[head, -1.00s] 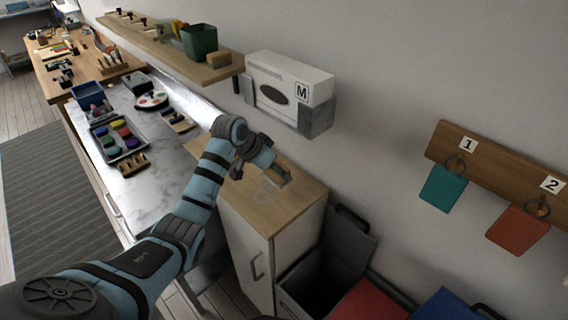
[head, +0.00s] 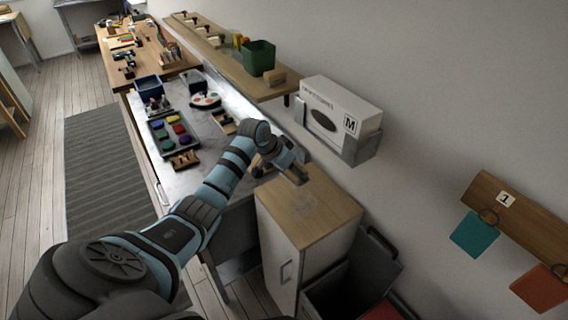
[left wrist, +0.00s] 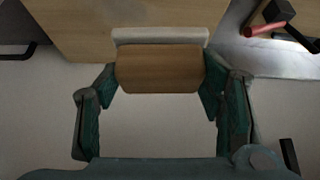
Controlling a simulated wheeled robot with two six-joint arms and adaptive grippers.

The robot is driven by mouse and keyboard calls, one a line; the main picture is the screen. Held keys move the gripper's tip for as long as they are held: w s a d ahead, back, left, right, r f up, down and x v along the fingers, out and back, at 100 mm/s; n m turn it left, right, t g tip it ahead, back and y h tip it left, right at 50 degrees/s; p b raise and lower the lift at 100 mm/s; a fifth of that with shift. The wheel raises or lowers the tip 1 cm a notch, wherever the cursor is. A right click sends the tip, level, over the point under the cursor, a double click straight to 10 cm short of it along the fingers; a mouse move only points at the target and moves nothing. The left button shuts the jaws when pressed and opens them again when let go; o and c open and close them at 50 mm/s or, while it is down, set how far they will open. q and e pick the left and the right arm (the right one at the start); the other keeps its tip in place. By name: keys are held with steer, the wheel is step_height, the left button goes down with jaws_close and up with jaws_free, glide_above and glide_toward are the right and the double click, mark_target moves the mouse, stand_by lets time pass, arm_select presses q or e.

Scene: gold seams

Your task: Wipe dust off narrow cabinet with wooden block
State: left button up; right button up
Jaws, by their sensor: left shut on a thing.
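The narrow cabinet (head: 335,218) has a wooden top and white sides, and stands at the end of the marble counter. A faint pale dusty patch (head: 303,209) shows on its top. My left gripper (head: 298,176) is at the back left edge of the cabinet top in the head view. In the left wrist view, the left gripper (left wrist: 160,82) is shut on a wooden block (left wrist: 158,72) with a pale layer (left wrist: 160,36) along its far side. I cannot tell whether the block touches the cabinet. My right gripper is not in view.
A glove box (head: 340,108) in a grey wall holder is above and behind the cabinet. A shelf (head: 225,62) holds a green bin (head: 258,57). An open dark bin (head: 345,285) stands right of the cabinet. The counter (head: 190,185) carries a paint tray (head: 172,132).

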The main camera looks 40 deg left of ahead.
arm_select(q)
steer(key=w+d+r, duration=0.1)
steer(key=w+d, duration=0.2)
steer(key=d, duration=0.1)
steer(key=shift+m, duration=0.4)
steer(key=f+b, duration=0.5)
steer(key=shift+w+a+f, duration=0.1)
steer(key=shift+a+f, duration=0.05)
steer(key=shift+a, duration=0.05)
steer(key=shift+f+b, duration=0.35)
steer(key=shift+b, duration=0.2)
steer(key=shift+d+r, duration=0.1)
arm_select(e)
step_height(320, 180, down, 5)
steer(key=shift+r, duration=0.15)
arm_select(q)
steer(key=shift+r, duration=0.1)
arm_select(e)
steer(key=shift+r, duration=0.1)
arm_select(q)
steer(key=shift+f+b, duration=0.45)
steer(key=shift+f, duration=0.6)
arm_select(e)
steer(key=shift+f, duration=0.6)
